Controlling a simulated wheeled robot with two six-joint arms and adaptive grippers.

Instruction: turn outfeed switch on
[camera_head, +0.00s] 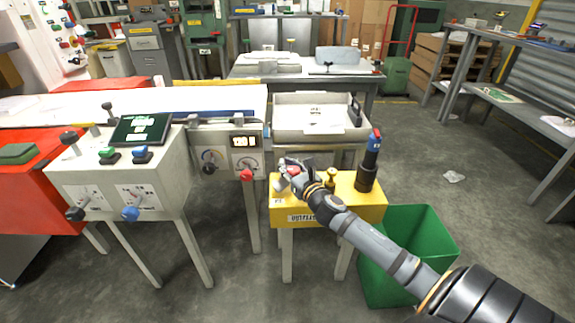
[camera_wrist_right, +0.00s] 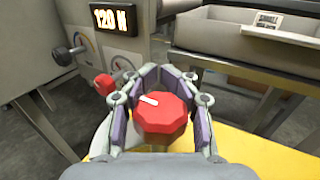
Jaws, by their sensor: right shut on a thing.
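The yellow box (camera_head: 372,207) stands on legs at the centre right, with a label on its front that is hard to read. My right gripper (camera_head: 290,168) is over the left part of its top. In the right wrist view, my right gripper (camera_wrist_right: 160,90) is shut on a red faceted knob (camera_wrist_right: 165,118), with a finger on each side. The knob has a white pointer mark, which points toward the upper left. In the head view the gripper mostly hides this knob. My left gripper is not in view.
A brass-coloured knob (camera_head: 331,178) and a dark post with a blue and red top (camera_head: 373,150) stand on the same box. A grey panel with dials and a red knob (camera_head: 246,175) is to the left. A green bin (camera_head: 432,232) is below right. A grey tray (camera_head: 320,132) lies behind.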

